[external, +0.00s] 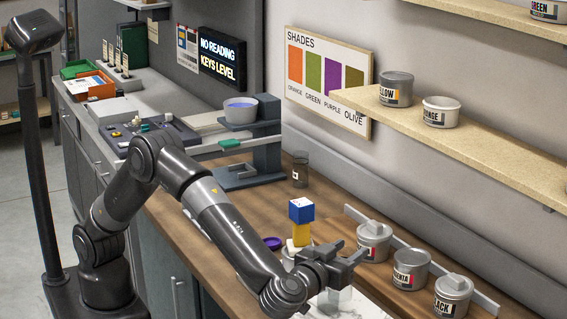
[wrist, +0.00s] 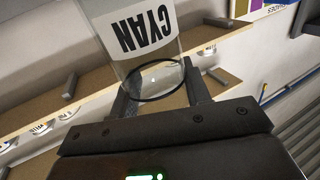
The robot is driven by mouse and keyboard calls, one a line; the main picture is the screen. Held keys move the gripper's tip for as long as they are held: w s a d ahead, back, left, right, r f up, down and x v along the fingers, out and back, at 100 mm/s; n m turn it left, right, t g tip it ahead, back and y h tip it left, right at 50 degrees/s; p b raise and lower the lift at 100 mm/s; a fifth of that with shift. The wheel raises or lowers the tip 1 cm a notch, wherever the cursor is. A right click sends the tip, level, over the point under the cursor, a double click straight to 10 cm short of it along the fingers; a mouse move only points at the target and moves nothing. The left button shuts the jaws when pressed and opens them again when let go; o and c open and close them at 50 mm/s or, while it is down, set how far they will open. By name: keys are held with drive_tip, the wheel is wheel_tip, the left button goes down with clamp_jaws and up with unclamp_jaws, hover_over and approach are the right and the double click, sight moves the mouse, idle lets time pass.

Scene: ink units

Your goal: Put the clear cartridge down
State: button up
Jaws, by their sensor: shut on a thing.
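The clear cartridge (wrist: 118,66) is a see-through cylinder with a white CYAN label and a dark ring at one end. The label reads upside down in the wrist view. My gripper (wrist: 160,88) is shut on it, with one finger on each side near the ringed end. In the external view my gripper (external: 348,262) reaches over the front part of the wooden counter (external: 215,217), above a white marbled slab (external: 362,305). The cartridge is hard to make out there, and I cannot tell whether it touches anything below.
Lidded tins (external: 409,269) stand along a rail to the right. A blue-topped yellow thing (external: 301,212) stands just behind my gripper, with a purple lid (external: 272,243) beside it. A small clear jar (external: 300,170) stands farther back. Bare counter lies left of it.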

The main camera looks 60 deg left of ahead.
sight(346, 299)
drive_tip(key=w+a+f, duration=0.3)
drive_tip(key=w+f, duration=0.7)
drive_tip(key=shift+w+f, duration=0.3)
drive_tip(key=shift+w, duration=0.1)
drive_tip(key=shift+f, duration=0.15)
drive_tip(key=o, duration=1.3)
drive_tip(key=v, duration=1.2)
